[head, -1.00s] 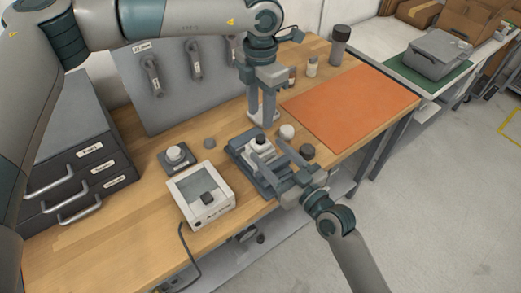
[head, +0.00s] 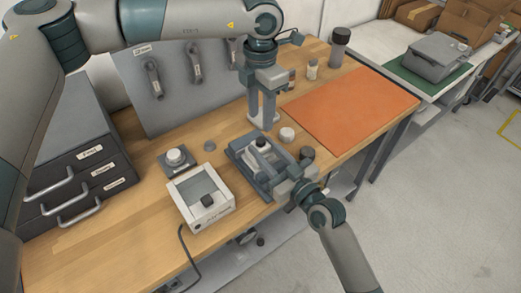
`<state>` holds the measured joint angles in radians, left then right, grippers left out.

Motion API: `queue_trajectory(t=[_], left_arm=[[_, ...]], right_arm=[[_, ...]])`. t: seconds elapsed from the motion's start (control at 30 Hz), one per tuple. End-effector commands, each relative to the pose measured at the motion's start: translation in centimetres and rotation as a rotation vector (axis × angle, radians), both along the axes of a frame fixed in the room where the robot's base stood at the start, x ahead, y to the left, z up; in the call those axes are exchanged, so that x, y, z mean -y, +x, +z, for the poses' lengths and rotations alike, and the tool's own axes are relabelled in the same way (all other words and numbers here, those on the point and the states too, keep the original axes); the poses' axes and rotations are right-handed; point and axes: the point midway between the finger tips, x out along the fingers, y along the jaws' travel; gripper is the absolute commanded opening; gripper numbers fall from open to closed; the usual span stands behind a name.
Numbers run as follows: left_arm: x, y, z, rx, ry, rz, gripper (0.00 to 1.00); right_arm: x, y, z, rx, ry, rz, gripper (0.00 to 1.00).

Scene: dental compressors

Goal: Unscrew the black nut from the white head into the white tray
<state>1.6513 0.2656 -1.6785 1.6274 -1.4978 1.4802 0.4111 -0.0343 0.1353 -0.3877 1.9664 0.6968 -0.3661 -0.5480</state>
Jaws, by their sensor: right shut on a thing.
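The white head (head: 259,151) stands upright in a blue-grey holder (head: 240,149) near the bench's front edge, with the small black nut (head: 260,142) on top. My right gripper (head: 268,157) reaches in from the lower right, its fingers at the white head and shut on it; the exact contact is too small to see. My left gripper (head: 262,116) points down behind the holder, its two fingers apart and empty, away from the nut. A pale flat piece, which looks like the white tray (head: 275,120), lies below the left fingers and is partly hidden by them.
A white box-like device (head: 185,211) and a round-topped unit (head: 175,157) stand left of the holder. A white cap (head: 287,134) and a dark cap (head: 307,152) lie to the right. The orange mat (head: 352,108) is clear. Drawers (head: 75,170) stand far left.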

Motion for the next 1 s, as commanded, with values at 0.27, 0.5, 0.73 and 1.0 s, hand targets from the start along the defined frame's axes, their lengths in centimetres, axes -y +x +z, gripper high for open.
queue_trajectory(t=[0.27,0.5,0.73,1.0], left_arm=[[0.02,-0.01,0.00,0.000,0.000,-0.086,0.38],[0.06,-0.03,-0.01,-0.001,-0.001,-0.340,0.38],[0.12,-0.08,-0.04,-0.002,-0.001,-0.682,0.38],[0.13,-0.06,-0.02,0.000,0.000,-1.094,0.38]], right_arm=[[0.06,0.01,-0.02,0.001,-0.001,-0.001,0.00],[0.07,0.01,-0.02,0.001,-0.001,-0.001,0.00],[0.07,0.02,-0.02,0.001,-0.001,-0.001,0.00],[0.07,0.02,-0.03,0.000,-0.001,-0.001,0.00]])
